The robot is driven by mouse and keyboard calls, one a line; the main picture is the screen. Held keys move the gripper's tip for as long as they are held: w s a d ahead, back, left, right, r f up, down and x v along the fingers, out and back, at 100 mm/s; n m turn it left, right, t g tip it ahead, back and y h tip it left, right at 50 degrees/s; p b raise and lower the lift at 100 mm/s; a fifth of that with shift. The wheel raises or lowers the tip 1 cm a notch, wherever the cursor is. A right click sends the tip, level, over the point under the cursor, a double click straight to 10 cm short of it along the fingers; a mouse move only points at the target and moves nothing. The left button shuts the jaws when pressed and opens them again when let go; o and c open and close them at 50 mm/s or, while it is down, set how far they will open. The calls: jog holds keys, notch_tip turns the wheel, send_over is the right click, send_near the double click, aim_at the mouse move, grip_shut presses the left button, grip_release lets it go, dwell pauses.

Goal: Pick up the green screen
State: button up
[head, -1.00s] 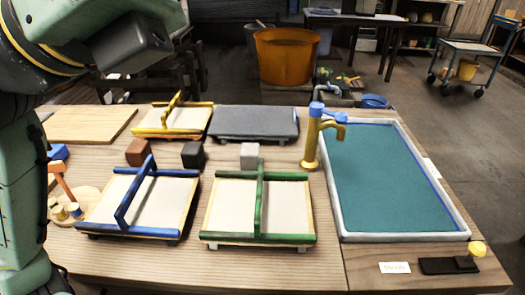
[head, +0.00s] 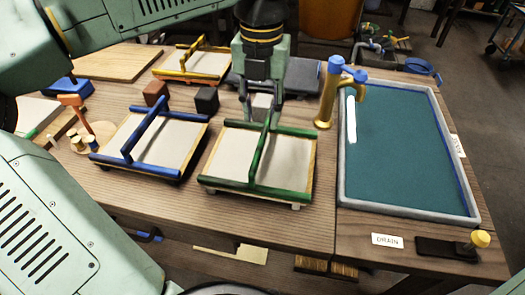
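The green screen (head: 222,183) lies flat on the wooden table at front centre in the head view. It is a pale mesh panel with green bars at its near and far edges and a raised green handle (head: 262,150) across the middle. My gripper (head: 261,112) points down over the screen's far edge, near the handle's far end. Its two fingers are apart, with a light grey block (head: 262,101) seen between them, apparently behind. Whether a finger touches the handle cannot be told.
A blue screen (head: 178,172) lies close on the left, a yellow screen (head: 197,64) behind it. A brass tap (head: 326,95) and water-filled vat (head: 400,204) stand to the right. Dark blocks (head: 206,99) sit behind the screens. Bare table lies in front.

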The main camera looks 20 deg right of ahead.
aim_at(263, 135)
notch_tip(263, 135, down, 8)
jog(key=shift+d+r+p, duration=0.1)
jog(key=shift+d+p, duration=0.05)
jog(key=shift+p, duration=0.75)
jog(key=shift+c, duration=0.2)
grip_shut()
